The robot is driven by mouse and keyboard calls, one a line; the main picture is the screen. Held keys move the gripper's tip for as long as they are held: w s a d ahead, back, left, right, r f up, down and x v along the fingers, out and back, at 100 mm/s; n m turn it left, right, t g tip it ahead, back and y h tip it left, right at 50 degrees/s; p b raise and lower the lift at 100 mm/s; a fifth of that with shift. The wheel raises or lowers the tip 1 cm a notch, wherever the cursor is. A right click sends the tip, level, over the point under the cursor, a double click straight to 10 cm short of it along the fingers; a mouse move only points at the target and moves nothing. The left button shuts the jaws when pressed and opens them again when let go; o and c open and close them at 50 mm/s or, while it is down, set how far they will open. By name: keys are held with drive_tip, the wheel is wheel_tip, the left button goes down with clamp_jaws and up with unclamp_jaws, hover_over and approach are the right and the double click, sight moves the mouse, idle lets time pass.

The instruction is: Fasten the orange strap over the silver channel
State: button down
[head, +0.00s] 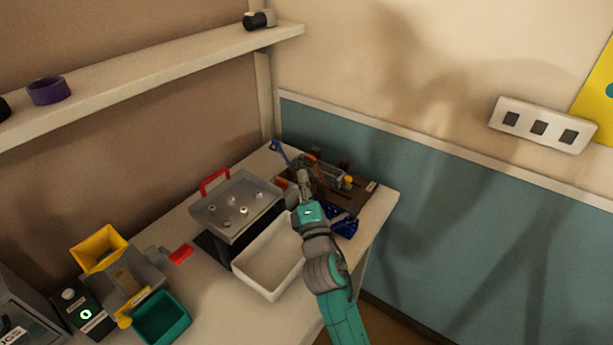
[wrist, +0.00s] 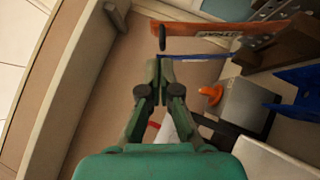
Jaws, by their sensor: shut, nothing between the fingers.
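The silver channel (wrist: 268,14), perforated metal, shows at the upper right, partly behind the strap. In the head view the channel (head: 332,174) sits on a dark wooden fixture (head: 362,191) at the table's far corner. My gripper (wrist: 158,64) is shut and empty, its tips just below the strap's left end in the wrist view. I cannot tell if they touch it. In the head view my gripper (head: 303,176) partly hides the fixture.
The wall stands close behind the fixture.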

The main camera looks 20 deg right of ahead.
drive_tip(key=shift+w+d+r, duration=0.25)
drive_tip(key=shift+w+d, duration=0.05)
drive_tip(key=shift+d, duration=0.15)
drive_tip(key=shift+w+r, duration=0.1)
